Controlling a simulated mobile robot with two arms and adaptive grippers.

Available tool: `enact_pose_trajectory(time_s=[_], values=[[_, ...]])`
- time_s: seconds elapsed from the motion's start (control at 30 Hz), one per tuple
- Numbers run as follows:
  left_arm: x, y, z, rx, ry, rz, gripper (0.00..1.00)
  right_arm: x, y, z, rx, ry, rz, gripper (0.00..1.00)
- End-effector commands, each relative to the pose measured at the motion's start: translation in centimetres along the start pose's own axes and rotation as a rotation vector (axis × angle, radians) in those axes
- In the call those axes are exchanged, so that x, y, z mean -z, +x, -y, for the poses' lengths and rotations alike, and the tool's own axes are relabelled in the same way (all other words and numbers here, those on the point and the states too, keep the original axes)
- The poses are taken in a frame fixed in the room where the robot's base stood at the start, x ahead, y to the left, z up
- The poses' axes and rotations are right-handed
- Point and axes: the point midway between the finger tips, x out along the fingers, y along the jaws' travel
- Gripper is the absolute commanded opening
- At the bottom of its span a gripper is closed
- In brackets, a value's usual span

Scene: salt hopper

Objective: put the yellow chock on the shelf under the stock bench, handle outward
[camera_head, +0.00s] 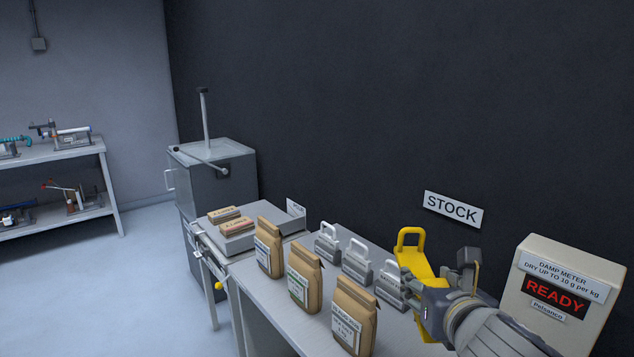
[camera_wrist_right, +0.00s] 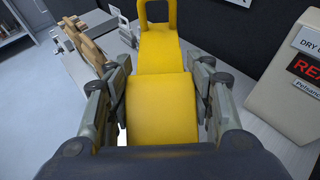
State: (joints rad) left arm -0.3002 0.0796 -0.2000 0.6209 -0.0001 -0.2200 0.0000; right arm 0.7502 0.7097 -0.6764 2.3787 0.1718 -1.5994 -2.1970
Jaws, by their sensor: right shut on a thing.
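The yellow chock (camera_head: 415,265) is held by my right gripper (camera_head: 440,288) over the right part of the stock bench (camera_head: 272,290). Its loop handle points up and away from the gripper in the head view. In the right wrist view the chock (camera_wrist_right: 160,108) fills the space between the two fingers (camera_wrist_right: 160,90), with the handle at the far end. I cannot tell whether the chock touches the bench top. The shelf under the bench is hidden. My left gripper is not in view.
Several brown paper bags (camera_head: 305,278) line the bench's front, with grey handled weights (camera_head: 357,262) behind. A damp meter (camera_head: 562,290) stands right of my gripper. A grey cabinet (camera_head: 215,180) stands beyond the bench's far end. Open floor (camera_head: 150,265) lies to the left.

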Motion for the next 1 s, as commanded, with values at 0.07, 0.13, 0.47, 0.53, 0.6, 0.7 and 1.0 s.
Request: enact_pose_trajectory(time_s=[0.07, 0.13, 0.47, 0.53, 0.6, 0.7, 1.0], values=[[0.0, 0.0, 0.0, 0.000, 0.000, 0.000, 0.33, 0.8, -1.6, 0.1, -0.011, -0.011, -0.004, 0.09], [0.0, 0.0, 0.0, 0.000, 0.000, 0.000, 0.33, 1.4, -2.6, 0.1, -0.019, -0.015, -0.010, 0.09], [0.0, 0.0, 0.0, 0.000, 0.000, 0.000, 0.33, 2.0, -3.5, 0.0, -0.027, -0.017, -0.019, 0.09], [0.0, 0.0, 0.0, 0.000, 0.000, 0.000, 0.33, 2.0, -3.5, 0.1, -0.026, -0.017, -0.019, 0.09], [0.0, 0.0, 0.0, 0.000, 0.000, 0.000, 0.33, 2.0, -3.5, 0.1, -0.026, -0.017, -0.019, 0.09], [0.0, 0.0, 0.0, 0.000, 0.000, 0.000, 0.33, 2.0, -3.5, 0.0, -0.029, -0.015, -0.021, 0.09], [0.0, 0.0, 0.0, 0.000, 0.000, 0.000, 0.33, 2.0, -3.5, 0.1, -0.026, -0.017, -0.021, 0.09]])
